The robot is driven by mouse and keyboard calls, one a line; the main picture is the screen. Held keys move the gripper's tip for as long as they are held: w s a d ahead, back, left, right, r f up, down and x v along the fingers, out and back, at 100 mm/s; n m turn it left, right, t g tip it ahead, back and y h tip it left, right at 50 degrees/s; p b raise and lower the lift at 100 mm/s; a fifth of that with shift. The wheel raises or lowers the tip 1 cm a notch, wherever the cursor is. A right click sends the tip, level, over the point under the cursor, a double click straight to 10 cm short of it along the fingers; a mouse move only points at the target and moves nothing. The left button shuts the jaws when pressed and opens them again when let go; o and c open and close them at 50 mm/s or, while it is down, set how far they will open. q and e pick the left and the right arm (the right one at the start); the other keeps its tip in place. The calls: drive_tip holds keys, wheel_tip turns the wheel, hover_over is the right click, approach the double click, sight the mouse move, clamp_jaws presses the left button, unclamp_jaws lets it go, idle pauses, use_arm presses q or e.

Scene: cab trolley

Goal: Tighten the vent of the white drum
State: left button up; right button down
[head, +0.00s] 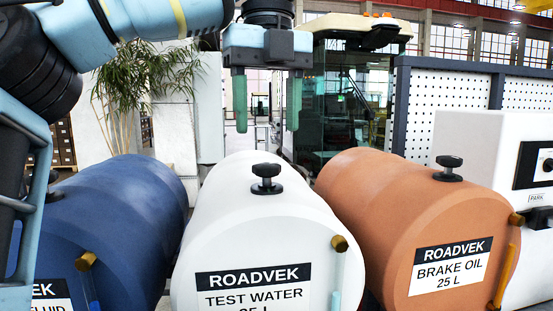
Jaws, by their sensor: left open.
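The white drum (262,225) lies on its side in the middle, with a label reading ROADVEK TEST WATER. Its vent (267,178) is a black knob on a round black base on top of the drum. My left gripper (266,128) is above and behind the vent in the picture, pointing down. Its two green fingers are wide apart with nothing between them. It does not touch the vent. Whether the vent is loose cannot be told. My right gripper is not in view.
A blue drum (125,210) lies at left and an orange drum (400,215), labelled BRAKE OIL, at right, with its own black vent (448,168). Brass fittings (340,243) show on the drum fronts. A plant and a glazed cab (345,100) stand behind.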

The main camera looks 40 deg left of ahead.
sight(267, 164)
use_arm(q)
drive_tip(key=shift+f, duration=0.7)
wheel_tip(267, 164, down, 3)
drive_tip(key=shift+s+r, duration=0.15)
drive_tip(key=shift+r, duration=0.05)
drive_tip(key=shift+f, duration=0.9)
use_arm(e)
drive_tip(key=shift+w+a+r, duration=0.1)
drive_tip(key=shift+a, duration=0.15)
use_arm(q)
drive_tip(key=c, duration=1)
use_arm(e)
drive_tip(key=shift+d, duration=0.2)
